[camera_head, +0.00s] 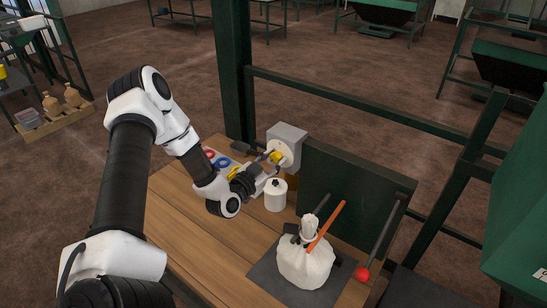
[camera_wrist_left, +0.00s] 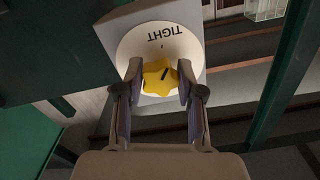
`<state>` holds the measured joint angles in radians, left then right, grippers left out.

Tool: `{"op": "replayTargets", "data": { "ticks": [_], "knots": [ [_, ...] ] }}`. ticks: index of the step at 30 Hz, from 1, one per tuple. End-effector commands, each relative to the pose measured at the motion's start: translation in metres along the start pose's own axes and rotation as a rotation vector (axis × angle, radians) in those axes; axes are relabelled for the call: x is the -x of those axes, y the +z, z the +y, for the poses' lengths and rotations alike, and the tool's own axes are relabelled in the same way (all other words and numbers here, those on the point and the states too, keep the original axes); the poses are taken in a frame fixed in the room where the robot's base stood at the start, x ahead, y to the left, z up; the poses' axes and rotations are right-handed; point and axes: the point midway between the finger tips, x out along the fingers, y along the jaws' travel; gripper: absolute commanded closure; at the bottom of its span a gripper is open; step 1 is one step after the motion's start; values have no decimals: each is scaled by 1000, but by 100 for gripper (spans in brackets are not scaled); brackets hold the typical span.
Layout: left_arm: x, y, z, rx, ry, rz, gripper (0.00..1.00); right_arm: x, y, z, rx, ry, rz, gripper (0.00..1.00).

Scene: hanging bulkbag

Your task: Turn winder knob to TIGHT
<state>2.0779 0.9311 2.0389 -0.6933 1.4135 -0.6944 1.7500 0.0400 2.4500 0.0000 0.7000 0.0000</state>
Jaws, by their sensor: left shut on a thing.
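The winder knob (camera_wrist_left: 160,76) is a yellow lobed knob with a dark pointer line, on a white round dial (camera_wrist_left: 128,48) marked TIGHT. In the left wrist view the pointer line tilts a little to one side of the TIGHT mark. In the head view the yellow knob (camera_head: 277,157) shows on the grey winder box (camera_head: 288,135) at the back of the bench. My left gripper (camera_wrist_left: 158,80) is shut on the knob, one finger on each side; it also shows in the head view (camera_head: 268,162). My right gripper is not in view.
A white container with a black cap (camera_head: 275,196) stands close to my left wrist. A tied white bag (camera_head: 305,262) sits on a dark mat, with an orange bar (camera_head: 327,226) and a red-ended lever (camera_head: 363,273) nearby. A green panel (camera_head: 345,205) stands behind. The wooden bench (camera_head: 205,250) is clear at front left.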

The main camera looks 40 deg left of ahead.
Motion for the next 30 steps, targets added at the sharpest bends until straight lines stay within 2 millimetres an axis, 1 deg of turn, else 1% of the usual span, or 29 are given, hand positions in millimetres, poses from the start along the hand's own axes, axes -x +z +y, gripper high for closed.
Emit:
{"op": "replayTargets", "data": {
  "ticks": [14,15,16,17,26,29,30],
  "knots": [
    [0,1,1,-16,2,-3,98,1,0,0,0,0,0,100],
    [0,1,1,-16,2,-3,52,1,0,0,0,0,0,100],
    [0,1,1,-15,2,-3,42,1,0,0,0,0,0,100],
    [0,1,0,-15,1,-3,37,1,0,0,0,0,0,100],
    [1,1,0,-15,0,-1,37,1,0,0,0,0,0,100],
    [10,1,-1,-13,-3,-3,37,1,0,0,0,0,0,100],
    [16,2,-1,-10,-3,-4,37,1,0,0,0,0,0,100]
  ]
}}
